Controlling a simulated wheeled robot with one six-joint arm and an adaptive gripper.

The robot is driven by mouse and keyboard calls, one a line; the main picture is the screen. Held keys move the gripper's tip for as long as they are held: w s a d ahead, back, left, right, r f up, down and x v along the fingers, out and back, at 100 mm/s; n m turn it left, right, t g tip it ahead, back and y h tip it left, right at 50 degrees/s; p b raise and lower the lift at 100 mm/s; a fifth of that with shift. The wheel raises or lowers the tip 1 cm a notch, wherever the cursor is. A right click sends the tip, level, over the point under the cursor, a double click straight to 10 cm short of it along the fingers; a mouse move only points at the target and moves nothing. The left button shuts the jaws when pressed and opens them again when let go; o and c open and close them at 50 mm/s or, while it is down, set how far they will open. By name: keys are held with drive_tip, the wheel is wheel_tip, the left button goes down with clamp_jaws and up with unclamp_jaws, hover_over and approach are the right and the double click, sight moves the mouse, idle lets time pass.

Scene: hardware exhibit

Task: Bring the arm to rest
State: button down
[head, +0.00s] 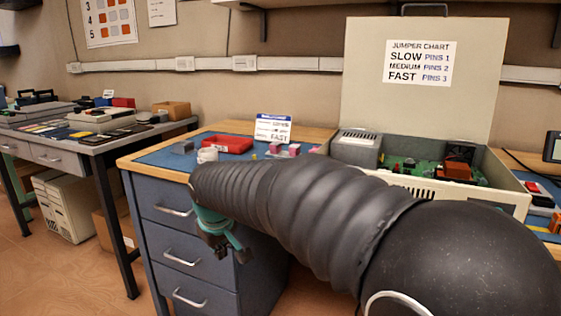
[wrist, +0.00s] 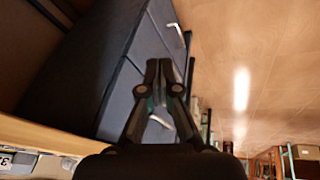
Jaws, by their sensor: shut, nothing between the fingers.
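My gripper (head: 222,240) hangs in front of the blue drawer cabinet, below the edge of the workbench top, in the head view. It is partly hidden behind my own dark ribbed arm, which reaches across the picture from the lower right. In the wrist view my gripper (wrist: 159,68) has its fingertips together with nothing between them. The drawer cabinet (wrist: 70,75) fills the left of that view, beside the fingers. I cannot tell the exact gap between gripper and drawers.
The workbench (head: 135,160) carries a red tray (head: 228,144), small pink blocks and a small sign (head: 272,128). An open case (head: 425,90) with a jumper chart in its lid stands at right. Another table (head: 85,145) is at left. Wooden floor (head: 50,280) is clear at lower left.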

drive_tip(key=s+d+m, duration=0.4)
drive_tip(key=s+d, duration=0.8)
drive_tip(key=d, duration=0.3)
drive_tip(key=s+d+f+m+t+h, duration=0.1)
drive_tip(key=s+d+m, duration=0.4)
drive_tip(key=s+d, duration=0.7)
drive_tip(key=d, duration=0.3)
drive_tip(key=shift+s+f, duration=0.15)
drive_tip(key=shift+s, duration=0.05)
